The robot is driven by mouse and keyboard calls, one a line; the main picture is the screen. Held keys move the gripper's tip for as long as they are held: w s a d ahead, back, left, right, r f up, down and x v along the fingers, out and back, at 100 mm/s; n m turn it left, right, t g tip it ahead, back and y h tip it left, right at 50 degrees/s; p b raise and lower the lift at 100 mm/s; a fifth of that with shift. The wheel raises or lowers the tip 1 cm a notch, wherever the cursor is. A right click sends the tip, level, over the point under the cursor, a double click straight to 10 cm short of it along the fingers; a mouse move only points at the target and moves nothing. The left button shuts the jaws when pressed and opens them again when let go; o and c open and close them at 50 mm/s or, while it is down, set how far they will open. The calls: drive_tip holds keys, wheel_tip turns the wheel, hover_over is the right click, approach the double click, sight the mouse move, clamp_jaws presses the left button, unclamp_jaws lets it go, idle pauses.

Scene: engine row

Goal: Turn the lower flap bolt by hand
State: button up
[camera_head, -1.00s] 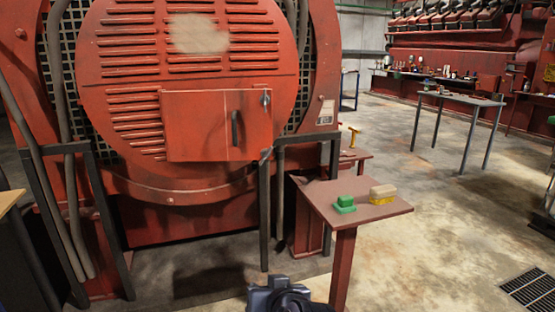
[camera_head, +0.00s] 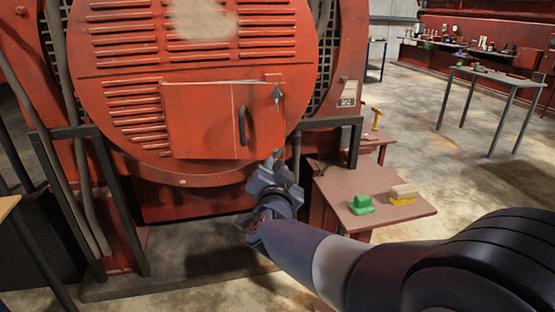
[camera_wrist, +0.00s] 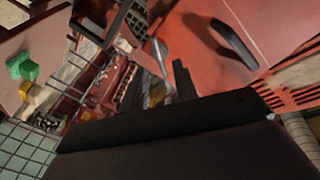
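The red flap (camera_head: 205,122) with its dark curved handle (camera_head: 242,126) is closed on the round louvred cover. It also shows tilted at the top of the wrist view (camera_wrist: 265,28). A small grey upper bolt (camera_head: 277,94) sits at the flap's upper right corner. The lower bolt (camera_head: 276,154) seems to be the small grey piece by the lower right corner, partly covered by my gripper. My gripper (camera_head: 268,170) is just below that corner; I cannot tell if it touches the bolt. Its fingers are too unclear to show whether they are open.
A red-brown side table (camera_head: 345,208) right of my gripper holds a green block (camera_head: 361,204) and a yellow-and-tan block (camera_head: 403,195). Dark frame posts (camera_head: 122,205) stand before the engine. A yellow T-shaped tool (camera_head: 377,118) stands behind. Open floor lies to the right.

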sight(277, 158)
drive_tip(key=shift+w, duration=2.35)
clamp_jaws()
